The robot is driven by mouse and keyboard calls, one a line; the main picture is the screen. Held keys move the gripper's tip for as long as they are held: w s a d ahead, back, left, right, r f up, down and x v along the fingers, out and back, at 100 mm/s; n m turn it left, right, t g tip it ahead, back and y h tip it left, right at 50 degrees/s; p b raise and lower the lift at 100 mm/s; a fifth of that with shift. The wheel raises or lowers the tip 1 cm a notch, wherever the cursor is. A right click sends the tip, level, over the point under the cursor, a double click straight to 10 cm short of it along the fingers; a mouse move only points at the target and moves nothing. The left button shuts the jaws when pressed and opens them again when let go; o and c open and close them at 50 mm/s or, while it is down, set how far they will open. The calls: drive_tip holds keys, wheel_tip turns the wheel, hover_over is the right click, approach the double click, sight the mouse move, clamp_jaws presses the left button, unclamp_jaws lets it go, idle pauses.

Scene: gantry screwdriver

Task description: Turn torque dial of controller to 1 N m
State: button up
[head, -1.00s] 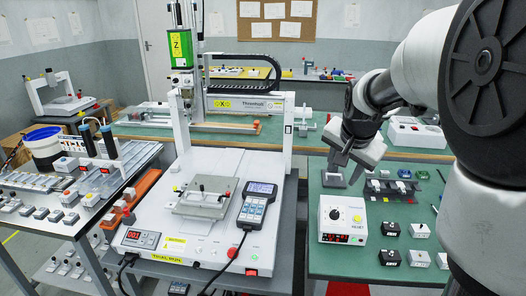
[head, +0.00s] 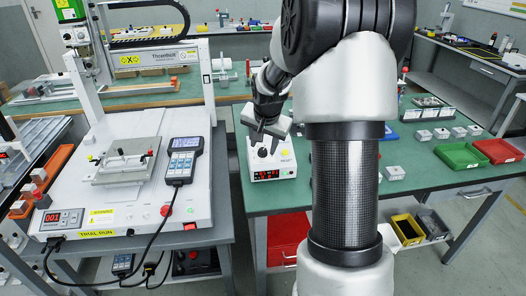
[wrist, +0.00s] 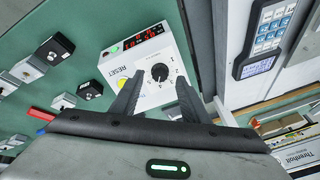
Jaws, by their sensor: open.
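The controller (head: 273,172) is a white box on the green bench, with a red lit display, a yellow RESET button (wrist: 122,77) and a black torque dial (wrist: 159,72). In the wrist view the controller (wrist: 151,95) has numbers printed around the dial. I cannot read for sure which number the dial's pale pointer mark meets. My gripper (head: 264,138) is just above the controller face. In the wrist view my gripper (wrist: 156,88) is open, one finger on each side of the dial in the picture. I cannot tell whether a finger touches it.
The gantry machine (head: 130,190) stands left of the bench across a gap, with its handheld pendant (head: 183,160). A green tray (head: 459,156) and a red tray (head: 498,151) lie at the right.

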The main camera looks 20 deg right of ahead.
sight(263, 152)
drive_tip(key=shift+x, duration=1.3)
clamp_jaws()
